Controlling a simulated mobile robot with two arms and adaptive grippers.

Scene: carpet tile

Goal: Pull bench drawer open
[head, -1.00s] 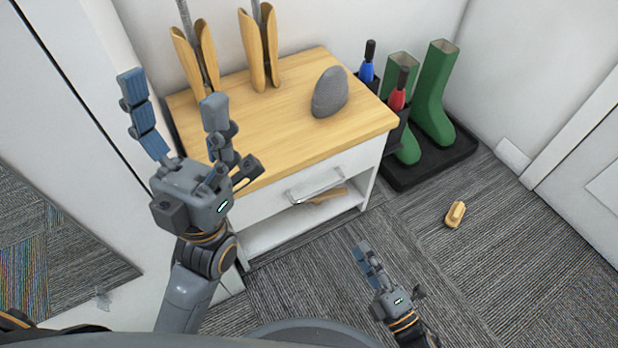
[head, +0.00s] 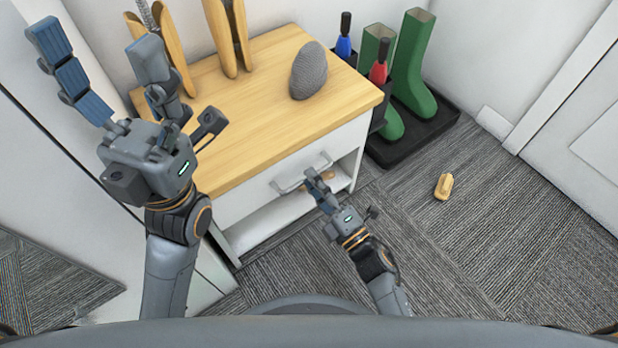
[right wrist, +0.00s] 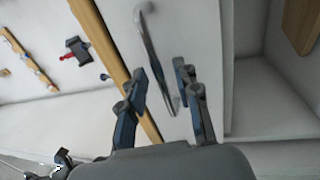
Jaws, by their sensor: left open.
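The white bench drawer (head: 342,142) sits under the wooden bench top (head: 255,125), and its front looks flush with the bench. Its silver bar handle (head: 288,187) is partly covered by my right gripper (head: 318,180) in the head view. In the right wrist view the handle (right wrist: 152,48) runs between the two spread fingers of my right gripper (right wrist: 161,72), which is open. I cannot tell whether a finger touches the bar. My left gripper (head: 97,45) is open and empty, raised at the left in front of the bench.
A grey stone-like object (head: 309,72) and wooden boot shapes (head: 228,38) stand on the bench top. Green boots (head: 413,65) stand on a black tray (head: 425,130) to the right. A yellow brush-like item (head: 444,186) lies on the carpet. The floor before the bench is otherwise clear.

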